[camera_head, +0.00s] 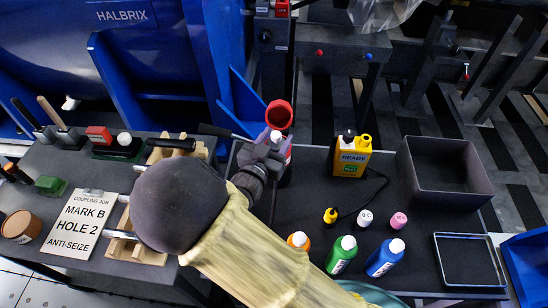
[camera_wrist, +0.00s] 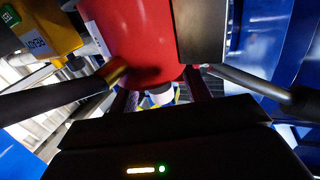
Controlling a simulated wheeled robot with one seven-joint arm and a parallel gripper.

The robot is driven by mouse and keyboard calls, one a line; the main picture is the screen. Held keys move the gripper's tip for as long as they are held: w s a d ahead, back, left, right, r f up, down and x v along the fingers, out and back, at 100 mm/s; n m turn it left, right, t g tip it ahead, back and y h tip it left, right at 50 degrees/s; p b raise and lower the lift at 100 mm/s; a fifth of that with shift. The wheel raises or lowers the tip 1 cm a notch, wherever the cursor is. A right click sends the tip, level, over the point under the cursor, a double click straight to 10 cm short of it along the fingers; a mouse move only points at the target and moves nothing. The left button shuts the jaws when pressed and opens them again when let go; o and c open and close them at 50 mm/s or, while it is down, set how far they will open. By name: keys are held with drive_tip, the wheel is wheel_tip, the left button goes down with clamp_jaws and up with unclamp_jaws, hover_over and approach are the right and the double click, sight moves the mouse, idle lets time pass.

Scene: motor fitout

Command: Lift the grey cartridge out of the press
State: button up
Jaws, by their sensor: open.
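My gripper (camera_head: 268,152) is at the upper middle of the head view, close beside a red cup-shaped part (camera_head: 279,114) with a hexagonal rim. In the wrist view my gripper (camera_wrist: 168,72) has its two dark fingers spread apart, with a large red body (camera_wrist: 140,40) between and beyond the tips. Whether a finger touches it I cannot tell. A dark grey block (camera_wrist: 203,32) stands against the red body's right side. I cannot clearly make out the grey cartridge or the press; my arm and gripper hide part of this area.
A yellow tester (camera_head: 350,158) reading READY stands to the right, with a cable. A wooden rack (camera_head: 130,245) and a job card (camera_head: 78,225) lie left.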

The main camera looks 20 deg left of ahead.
drive_tip(key=shift+w+d, duration=0.2)
drive_tip(key=shift+d, duration=0.25)
drive_tip(key=shift+s+a, duration=0.1)
drive_tip(key=shift+c, duration=0.9)
clamp_jaws()
drive_tip(key=shift+a, duration=0.1)
